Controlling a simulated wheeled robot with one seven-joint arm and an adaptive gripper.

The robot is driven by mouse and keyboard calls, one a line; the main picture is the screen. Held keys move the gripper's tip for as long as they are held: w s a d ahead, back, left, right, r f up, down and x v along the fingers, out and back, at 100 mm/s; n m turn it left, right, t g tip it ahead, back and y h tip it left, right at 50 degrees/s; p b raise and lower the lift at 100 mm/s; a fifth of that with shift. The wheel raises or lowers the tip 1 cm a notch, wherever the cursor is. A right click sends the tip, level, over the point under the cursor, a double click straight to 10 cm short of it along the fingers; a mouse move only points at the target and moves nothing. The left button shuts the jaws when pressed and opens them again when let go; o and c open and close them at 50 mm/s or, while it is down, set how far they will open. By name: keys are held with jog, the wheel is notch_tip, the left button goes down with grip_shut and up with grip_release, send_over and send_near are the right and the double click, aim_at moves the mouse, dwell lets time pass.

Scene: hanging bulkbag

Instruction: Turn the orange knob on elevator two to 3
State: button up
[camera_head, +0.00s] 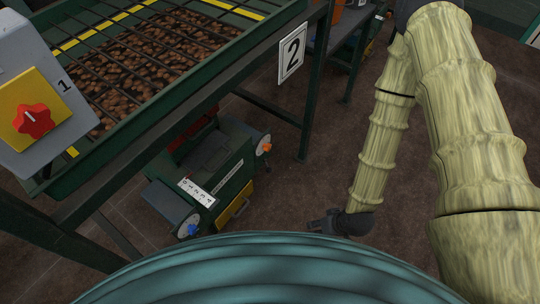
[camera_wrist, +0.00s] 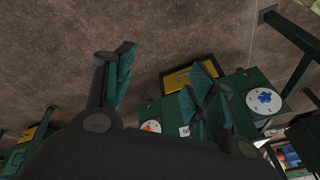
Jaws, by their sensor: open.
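Beneath this table stands a green machine (camera_head: 216,165). On its far right end is an orange knob (camera_head: 266,148) on a white dial; in the wrist view the orange knob (camera_wrist: 151,127) is small, between and beyond my fingers. A blue knob (camera_head: 191,229) sits on the machine's near end and also shows in the wrist view (camera_wrist: 264,97). My gripper (camera_head: 316,223) is low over the floor, right of the machine, with fingers apart and empty (camera_wrist: 162,80), clear of the knob. The orange dial's setting is too small to read.
A grey box with a red knob (camera_head: 33,120) on a yellow plate, marked 1, is at the left. The hopper (camera_head: 150,60) holds brown lumps under a grid. Table legs (camera_head: 314,90) stand near the machine. The brown floor (camera_head: 310,180) right of the machine is open.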

jog(key=w+a+f+n+t+y+b, duration=0.25)
jog(key=w+f+b, duration=0.25)
jog(key=w+b, duration=0.3)
jog(key=w+a+f+n+t+y+b, duration=0.2)
jog(key=w+a+f+b, duration=0.3)
jog(key=w, duration=0.4)
jog(key=n+t+y+b, duration=0.4)
jog(key=n+y+b, duration=0.5)
jog(key=b, duration=1.3)
send_near(269, 148)
jog(key=shift+n+g+h, duration=0.25)
jog(key=shift+n+h, duration=0.2)
jog(key=shift+h, duration=0.3)
jog(key=b+x, duration=0.1)
jog(key=x, duration=0.1)
jog(key=b+x, duration=0.2)
jog(key=x, duration=0.1)
jog(key=b+x, duration=0.1)
jog(key=x, duration=0.2)
jog(key=shift+r+b, duration=0.3)
jog(key=shift+b, duration=0.05)
jog(key=shift+x, duration=0.75)
jog(key=shift+r, duration=0.15)
jog(key=c, duration=1)
